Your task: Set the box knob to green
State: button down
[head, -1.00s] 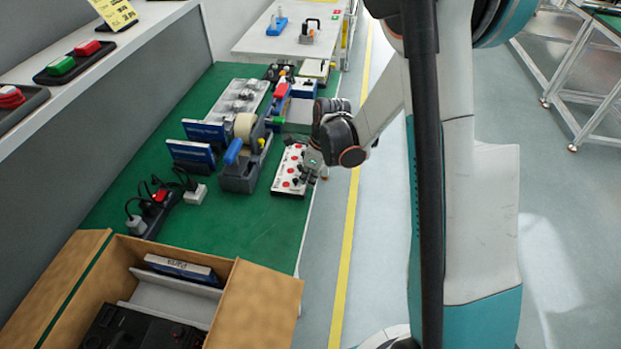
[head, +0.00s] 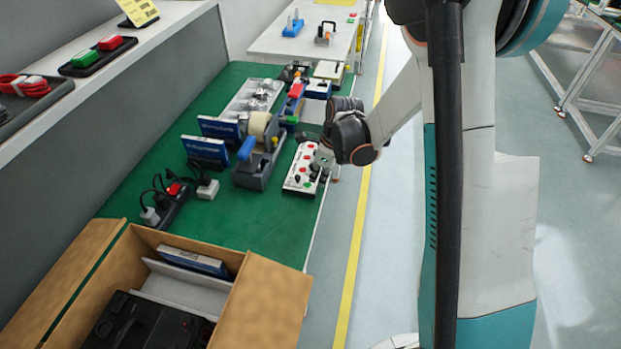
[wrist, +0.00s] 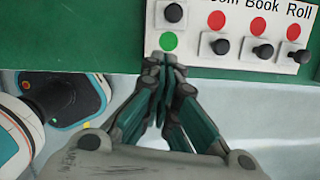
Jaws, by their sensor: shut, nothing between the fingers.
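A white knob panel (head: 293,183) with red dots and black knobs lies at the right edge of the green table. In the wrist view the panel (wrist: 190,30) shows a row of black knobs. The leftmost knob (wrist: 173,12) sits high, with a green dot (wrist: 168,41) showing below it. The other knobs, such as this one (wrist: 221,46), sit low with red dots above them. "Book" and "Roll" are readable; the leftmost label is out of frame. My gripper (wrist: 168,62) is shut and empty, its tips just below the green dot. In the head view my gripper (head: 325,163) is at the panel's right side.
A tape dispenser (head: 262,165) stands left of the panel. Blue boxes (head: 206,150), a power strip (head: 168,208) and an open cardboard box (head: 262,300) are farther left and nearer. Bare green table (head: 265,225) lies in front of the panel.

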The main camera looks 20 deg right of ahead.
jog(key=p+v, duration=0.4)
jog(key=v, duration=0.6)
jog(key=shift+s+d, duration=0.2)
jog(key=shift+d, duration=0.1)
jog(key=s+a+r+n+t+h, duration=0.1)
jog(key=s+a+r+n+t, duration=0.15)
jog(key=s+r+n, duration=0.9)
jog(key=s+r+n+t+h, duration=0.1)
jog(key=s+r+n+t, duration=0.2)
jog(key=s+r+n, duration=0.3)
jog(key=s+n, duration=0.4)
jog(key=n, duration=0.4)
jog(key=shift+s+a, duration=0.2)
jog(key=shift+a, duration=0.15)
dwell(0.5)
